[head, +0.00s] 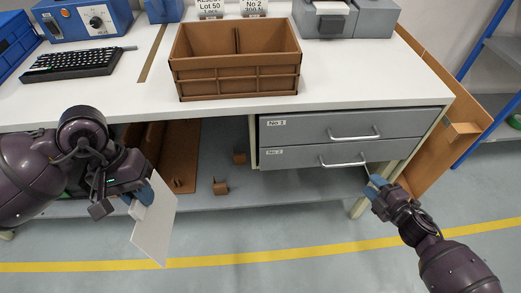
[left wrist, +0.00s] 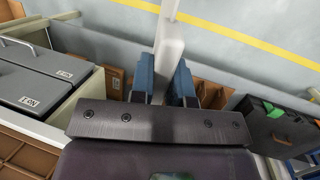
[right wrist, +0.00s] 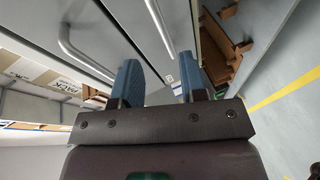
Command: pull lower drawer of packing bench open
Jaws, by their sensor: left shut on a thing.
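The lower drawer (head: 300,156) of the packing bench is grey and looks shut, under a similar upper drawer (head: 300,130). Its bar handle (head: 343,163) runs across its front. My right gripper (head: 374,180) is at the right end of this handle. In the right wrist view its blue fingers (right wrist: 160,82) stand apart, and the lower handle (right wrist: 160,28) runs between their directions, beyond the tips; contact is not clear. My left gripper (head: 133,202) is shut on a white flat panel (head: 157,225), seen edge-on between the fingers in the left wrist view (left wrist: 169,50).
A brown divided crate (head: 235,82) stands on the white bench top (head: 350,85). A keyboard (head: 72,63) and a blue device (head: 85,18) are at the left. Brown cardboard pieces lie on the shelf below. The floor in front is clear, with a yellow line (head: 300,250).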

